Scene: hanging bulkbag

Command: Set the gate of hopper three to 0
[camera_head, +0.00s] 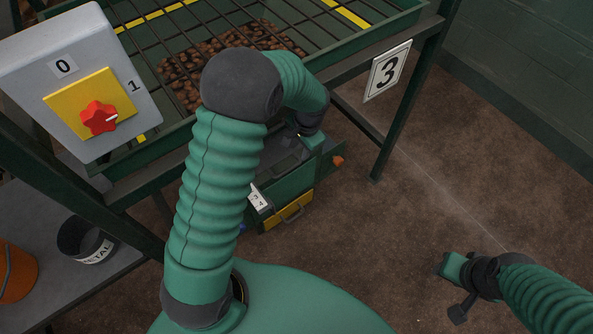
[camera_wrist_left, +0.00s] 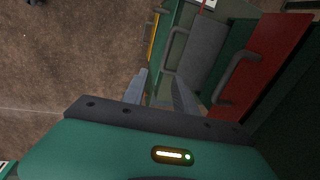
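Hopper three is a green frame (camera_head: 350,68) with a bar grid over brown lumps and a plate marked 3 (camera_head: 388,71). A green gate box (camera_head: 290,185) hangs under it, with a yellow front panel (camera_head: 289,211) and a small number scale (camera_head: 258,198). My left gripper (camera_head: 303,140) is over the box, partly hidden by my arm. In the left wrist view its fingers (camera_wrist_left: 162,95) are apart, near a grey handle (camera_wrist_left: 174,45) on a green part. Whether they touch it is unclear. My right gripper (camera_head: 448,268) is low over the floor; its fingers are unclear.
A grey switch box (camera_head: 30,45) marked 0 and 1 has a red knob (camera_head: 99,117), its white mark toward 1. A red panel (camera_wrist_left: 268,65) with a handle (camera_wrist_left: 236,80) stands right of the fingers. A bucket (camera_head: 15,272) and pot (camera_head: 82,240) are lower left. Floor at right is clear.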

